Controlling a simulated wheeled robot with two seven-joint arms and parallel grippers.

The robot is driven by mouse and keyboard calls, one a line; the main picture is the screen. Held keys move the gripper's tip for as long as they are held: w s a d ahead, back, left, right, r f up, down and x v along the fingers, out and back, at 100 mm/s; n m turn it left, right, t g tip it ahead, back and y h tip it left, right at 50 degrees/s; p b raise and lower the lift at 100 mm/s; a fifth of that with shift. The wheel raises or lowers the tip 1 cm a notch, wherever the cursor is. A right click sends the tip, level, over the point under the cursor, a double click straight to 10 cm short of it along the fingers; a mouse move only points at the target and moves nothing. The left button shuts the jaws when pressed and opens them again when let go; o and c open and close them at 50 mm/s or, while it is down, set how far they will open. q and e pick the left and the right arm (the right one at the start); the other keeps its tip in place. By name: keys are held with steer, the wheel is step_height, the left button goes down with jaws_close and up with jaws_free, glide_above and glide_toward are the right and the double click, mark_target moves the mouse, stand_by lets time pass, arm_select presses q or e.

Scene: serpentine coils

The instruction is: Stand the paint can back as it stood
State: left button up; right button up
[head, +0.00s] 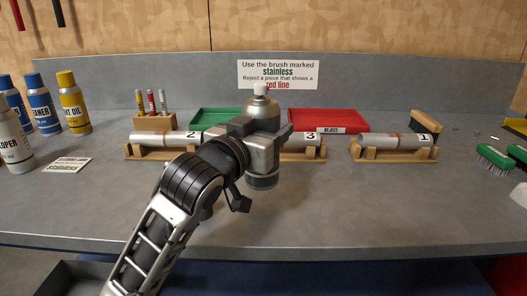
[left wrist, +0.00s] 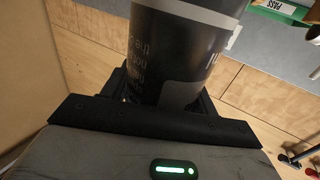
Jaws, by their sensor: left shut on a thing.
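The paint can is a grey spray can (head: 262,180) with a silver shoulder and a white cap. It is upright in the middle of the head view, in front of the tube marked 3. My left gripper (head: 264,134) is shut around its body, hiding much of its middle. I cannot tell whether its base touches the bench. In the left wrist view the dark can (left wrist: 185,45) with pale lettering sits between the jaws (left wrist: 165,95). My right gripper is in neither view.
Several cans (head: 75,105) and a small card (head: 67,164) stand or lie at the left of the bench (head: 340,210). Tubes on wooden cradles (head: 392,155), a green tray (head: 215,117) and a red tray (head: 328,118) are behind. Brushes (head: 495,158) lie at right. The front bench is mostly clear.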

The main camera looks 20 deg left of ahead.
arm_select(q)
steer(key=shift+w+a+f, duration=0.15)
steer(key=shift+w+f, duration=0.05)
steer(key=shift+f, duration=0.05)
steer(key=f, duration=0.1)
steer(key=f+b, duration=0.1)
steer(key=f, duration=0.1)
steer(key=shift+w+a+f, duration=0.15)
steer(key=shift+w+f, duration=0.05)
steer(key=shift+f, duration=0.1)
steer(key=shift+f, duration=0.15)
steer(key=o, duration=1.2)
